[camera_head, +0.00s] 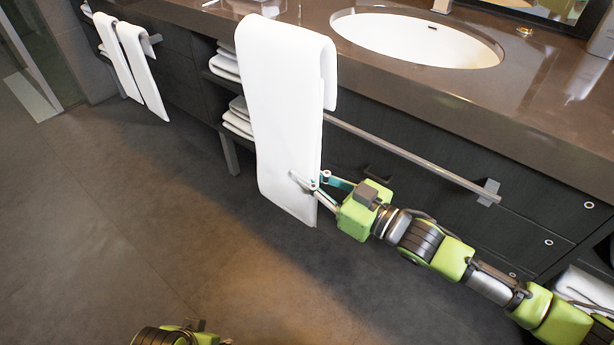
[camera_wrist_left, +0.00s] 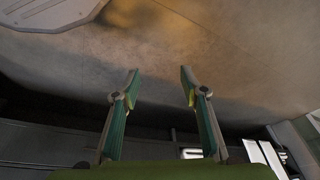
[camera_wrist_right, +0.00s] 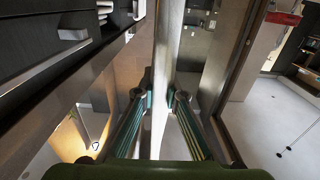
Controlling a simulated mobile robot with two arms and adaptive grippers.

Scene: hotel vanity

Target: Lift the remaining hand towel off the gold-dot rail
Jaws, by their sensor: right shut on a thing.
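A long white hand towel (camera_head: 275,110) hangs folded over at its top, upright, in the head view. Its fold shows well above the line of the metal rail (camera_head: 410,155), and its short back flap ends close to the rail. I cannot tell whether it touches the rail. My right gripper (camera_head: 308,181) is shut on the towel's lower right edge. In the right wrist view the towel (camera_wrist_right: 164,75) stands edge-on between the fingers. My left gripper (camera_wrist_left: 160,85) is open and empty over the floor. No gold dot is clear on the rail.
Two white towels (camera_head: 130,62) hang on another rail at the left. A brown counter (camera_head: 440,85) with a white sink (camera_head: 420,40) overhangs dark drawers. Folded towels (camera_head: 238,118) lie on shelves behind the held towel. The floor (camera_head: 130,200) is clear.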

